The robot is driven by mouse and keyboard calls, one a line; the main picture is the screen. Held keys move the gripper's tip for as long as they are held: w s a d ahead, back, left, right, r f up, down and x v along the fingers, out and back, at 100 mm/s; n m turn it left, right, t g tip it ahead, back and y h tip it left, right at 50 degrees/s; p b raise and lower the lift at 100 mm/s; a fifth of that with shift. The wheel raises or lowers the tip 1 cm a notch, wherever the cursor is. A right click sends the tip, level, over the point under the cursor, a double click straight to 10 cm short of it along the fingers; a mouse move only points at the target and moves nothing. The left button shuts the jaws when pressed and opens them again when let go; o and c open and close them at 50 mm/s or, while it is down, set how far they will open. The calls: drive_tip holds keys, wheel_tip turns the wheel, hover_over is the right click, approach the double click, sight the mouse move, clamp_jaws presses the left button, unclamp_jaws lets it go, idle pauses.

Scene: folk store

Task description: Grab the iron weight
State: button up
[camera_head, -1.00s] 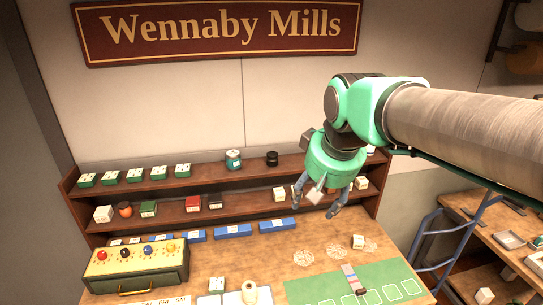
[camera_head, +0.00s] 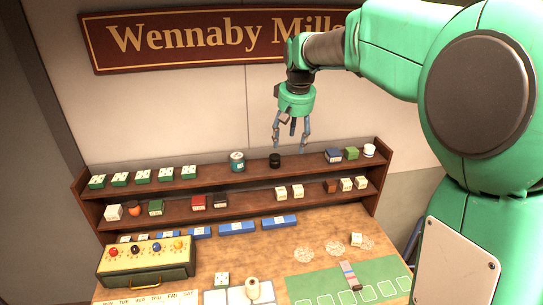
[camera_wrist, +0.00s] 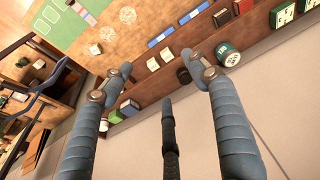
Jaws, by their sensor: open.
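The likely iron weight is a small black rounded piece (camera_head: 275,160) standing on the top shelf, right of a teal jar (camera_head: 237,161). In the wrist view the black piece (camera_wrist: 183,75) shows close beside the right finger, partly hidden by it. My gripper (camera_head: 290,146) is open and empty, its fingers pointing down above the shelf, slightly right of the black piece in the head view.
The top shelf (camera_head: 215,172) also holds green-and-white boxes (camera_head: 143,176) at left and a blue box (camera_head: 333,155), a green box (camera_head: 351,153) and a white jar (camera_head: 369,150) at right. A drawer box with coloured knobs (camera_head: 146,262) stands on the table below.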

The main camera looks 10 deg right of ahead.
drive_tip(key=w+f+p, duration=0.2)
drive_tip(key=w+p, duration=0.1)
drive_tip(key=w, duration=0.7)
drive_tip(key=g+p, duration=0.1)
drive_tip(key=p, duration=0.3)
hover_over(275, 157)
wheel_tip(275, 157, down, 7)
drive_tip(key=shift+s+d+r+n, duration=0.2)
drive_tip(key=shift+s+d+n, duration=0.1)
drive_tip(key=shift+s+n, duration=0.1)
drive_tip(key=shift+f, duration=0.15)
drive_tip(key=shift+w+a+f+p, duration=0.1)
drive_tip(key=shift+w+f+p, duration=0.1)
drive_tip(key=shift+f, duration=1.15)
drive_tip(key=shift+w+d+f+p, duration=0.1)
drive_tip(key=shift+f+p, duration=0.05)
drive_tip(key=shift+f, duration=1.25)
drive_tip(key=shift+w+a+f+p, duration=0.1)
drive_tip(key=shift+w+f+p, duration=0.1)
drive_tip(key=shift+f, duration=1.15)
drive_tip(key=shift+f, duration=0.1)
drive_tip(key=shift+w+a+f+p, duration=0.1)
drive_tip(key=shift+f+p, duration=0.3)
drive_tip(key=shift+f, duration=0.85)
drive_tip(key=shift+a+f+p, duration=0.1)
drive_tip(key=shift+f+p, duration=0.3)
drive_tip(key=shift+f, duration=0.85)
